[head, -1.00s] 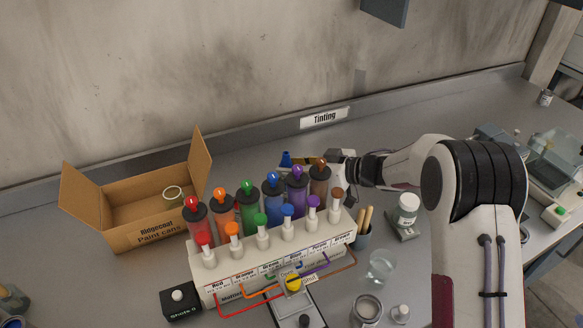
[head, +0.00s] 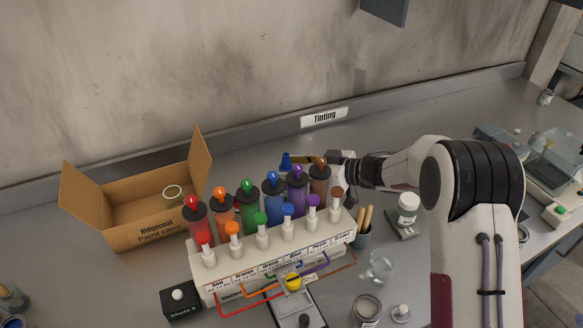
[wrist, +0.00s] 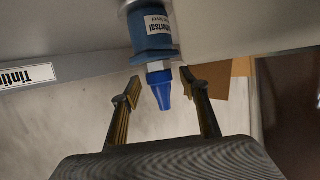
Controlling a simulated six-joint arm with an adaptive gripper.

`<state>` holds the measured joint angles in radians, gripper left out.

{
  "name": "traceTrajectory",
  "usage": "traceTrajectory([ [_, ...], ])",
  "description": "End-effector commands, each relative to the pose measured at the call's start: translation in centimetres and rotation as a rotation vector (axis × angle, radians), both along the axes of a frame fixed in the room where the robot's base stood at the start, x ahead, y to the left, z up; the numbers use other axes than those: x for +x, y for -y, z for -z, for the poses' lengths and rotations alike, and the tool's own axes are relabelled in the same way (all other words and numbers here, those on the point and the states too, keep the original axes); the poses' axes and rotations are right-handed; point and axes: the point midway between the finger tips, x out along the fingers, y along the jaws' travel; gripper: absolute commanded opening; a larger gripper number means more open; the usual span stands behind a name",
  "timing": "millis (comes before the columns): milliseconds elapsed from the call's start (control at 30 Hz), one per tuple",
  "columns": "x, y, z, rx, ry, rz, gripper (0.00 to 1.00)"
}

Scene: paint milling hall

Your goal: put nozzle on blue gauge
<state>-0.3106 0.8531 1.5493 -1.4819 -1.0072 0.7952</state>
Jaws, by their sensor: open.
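A blue tapered nozzle (wrist: 161,89) with a silver nut joins a blue labelled body (wrist: 153,35) in the wrist view. In the head view the blue nozzle tip (head: 286,160) shows behind the rack. My gripper (wrist: 161,86) is open, with one finger on each side of the nozzle and gaps to both. In the head view my gripper (head: 305,159) is low behind the rack, partly hidden by the cylinders. A blue cylinder (head: 274,205) with a black cap and blue tip stands in the rack; I cannot tell whether it is the blue gauge.
The rack (head: 215,280) holds several coloured cylinders close in front of my gripper. An open cardboard box (head: 150,236) is at the left. A brush cup (head: 361,238), a glass beaker (head: 379,266) and a jar on a scale (head: 408,208) stand right of the rack.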

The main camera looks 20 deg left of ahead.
Motion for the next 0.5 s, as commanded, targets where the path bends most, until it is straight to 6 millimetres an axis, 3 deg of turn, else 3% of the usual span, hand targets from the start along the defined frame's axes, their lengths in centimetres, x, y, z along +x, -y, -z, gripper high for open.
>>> traceTrajectory([
  [167,0.0,0.4,-0.4,0.0,0.0,0.001,0.44],
  [400,-0.3,2.7,-1.3,0.0,0.0,0.002,0.44],
  [500,-0.4,2.8,-2.7,0.002,0.005,-0.001,0.44],
])
